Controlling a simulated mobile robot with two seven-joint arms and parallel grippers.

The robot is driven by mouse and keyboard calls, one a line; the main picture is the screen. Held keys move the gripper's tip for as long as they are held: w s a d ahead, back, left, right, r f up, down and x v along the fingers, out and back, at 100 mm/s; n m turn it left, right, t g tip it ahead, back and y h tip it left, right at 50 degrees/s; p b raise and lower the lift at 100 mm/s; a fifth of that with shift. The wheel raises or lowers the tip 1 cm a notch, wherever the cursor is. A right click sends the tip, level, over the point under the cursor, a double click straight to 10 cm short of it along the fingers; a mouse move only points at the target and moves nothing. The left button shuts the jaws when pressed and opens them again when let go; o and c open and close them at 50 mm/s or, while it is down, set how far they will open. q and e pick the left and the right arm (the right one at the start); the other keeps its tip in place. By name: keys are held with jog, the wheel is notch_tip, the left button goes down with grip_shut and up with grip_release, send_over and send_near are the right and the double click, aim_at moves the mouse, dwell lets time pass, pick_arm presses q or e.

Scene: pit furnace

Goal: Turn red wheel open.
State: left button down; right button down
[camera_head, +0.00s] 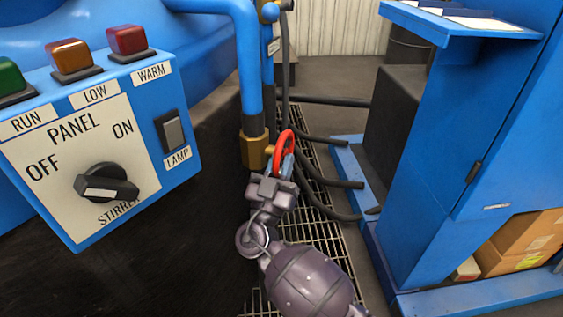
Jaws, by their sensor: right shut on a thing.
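The red wheel (284,148) is a small red ring beside the brass valve body (255,151) on the blue vertical pipe, near the middle of the head view. My right gripper (285,168) reaches up from below and is shut on the wheel's lower rim. The fingers and gripper body hide the lower part of the wheel. I cannot tell how far the wheel is turned. My left gripper is not in view.
A control panel (85,150) with a black knob and coloured lamps stands at the left. A blue cabinet (440,160) stands at the right, with cardboard boxes (520,243) low inside. Black hoses (330,181) run over the floor grating (325,235) beside the pipe.

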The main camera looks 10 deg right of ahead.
dwell(0.4)
jog(key=c, duration=1.1)
grip_release()
jog(key=v, duration=1)
jog(key=shift+s+f, duration=0.25)
